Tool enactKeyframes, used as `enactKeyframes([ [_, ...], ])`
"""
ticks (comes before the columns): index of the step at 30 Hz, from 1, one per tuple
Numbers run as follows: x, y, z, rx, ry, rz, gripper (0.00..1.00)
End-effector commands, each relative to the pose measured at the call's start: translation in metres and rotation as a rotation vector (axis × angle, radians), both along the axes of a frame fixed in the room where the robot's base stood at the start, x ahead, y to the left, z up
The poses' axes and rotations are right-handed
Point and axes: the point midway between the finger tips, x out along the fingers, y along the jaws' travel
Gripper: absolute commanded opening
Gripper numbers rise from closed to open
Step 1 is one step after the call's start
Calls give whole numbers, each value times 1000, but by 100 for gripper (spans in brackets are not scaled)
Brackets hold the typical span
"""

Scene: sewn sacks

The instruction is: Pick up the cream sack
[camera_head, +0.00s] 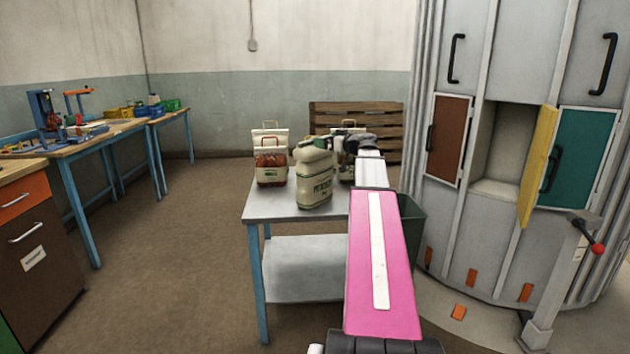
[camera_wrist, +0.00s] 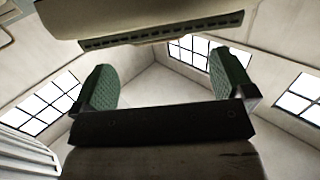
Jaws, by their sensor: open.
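A cream to olive sack (camera_head: 314,178) with dark lettering and a looped top stands upright at the front of the grey table (camera_head: 285,207). My gripper (camera_wrist: 165,76) is open in the wrist view, its two green-padded fingers apart with only distant wall between them. In the head view my gripper (camera_head: 350,143) is small and dark, just right of the cream sack and partly hidden by my pink arm. I cannot tell whether it touches the sack. A pale shape (camera_wrist: 150,18) fills the top of the wrist view; I cannot tell what it is.
A sack with a red lower part (camera_head: 271,166) stands left of the cream one, with a pale sack (camera_head: 268,131) behind it. A wooden pallet (camera_head: 380,116) leans at the back wall. A grey cabinet with an open yellow door (camera_head: 537,168) is at right.

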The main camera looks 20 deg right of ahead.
Motion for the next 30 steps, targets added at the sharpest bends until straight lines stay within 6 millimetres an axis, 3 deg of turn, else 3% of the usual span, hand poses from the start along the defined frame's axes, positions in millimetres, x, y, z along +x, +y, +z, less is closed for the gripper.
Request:
enactKeyframes([
  [18, 60, 27, -8, 0, 1, 1, 100],
  [26, 62, 29, -8, 0, 1, -1, 100],
  [30, 62, 29, -8, 0, 1, -1, 54],
])
